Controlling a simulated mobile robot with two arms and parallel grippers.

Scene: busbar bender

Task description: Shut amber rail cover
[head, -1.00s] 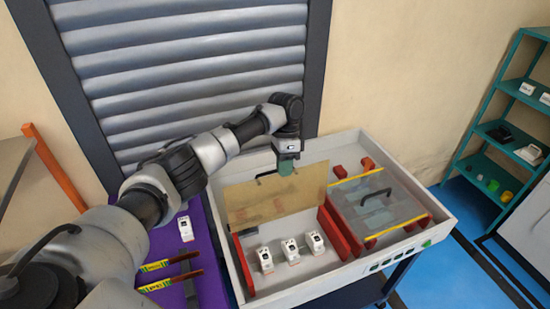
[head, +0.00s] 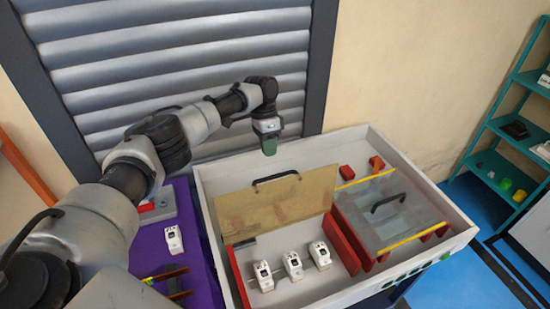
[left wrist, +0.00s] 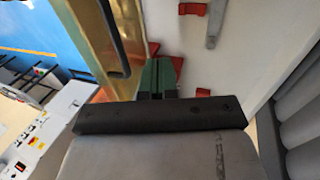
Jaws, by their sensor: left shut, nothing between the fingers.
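The amber rail cover (head: 270,205) is a see-through amber panel with a black handle (head: 276,178) along its top edge. It stands raised at the back of the left compartment of the white tray (head: 215,210). In the left wrist view the amber panel (left wrist: 92,25) shows at the upper left, with its dark handle beside my fingers. My left gripper (head: 269,148) is shut and empty. It hangs above and behind the panel's handle, apart from it in the head view. Its green fingertips (left wrist: 160,68) also show in the left wrist view. My right gripper is not in view.
Several white breakers (head: 292,264) stand in the front of the left compartment. A grey clear cover (head: 390,215) with yellow edges lies over the right compartment. A purple mat (head: 185,265) holds another white device (head: 173,239). A teal shelf (head: 510,130) stands at the right.

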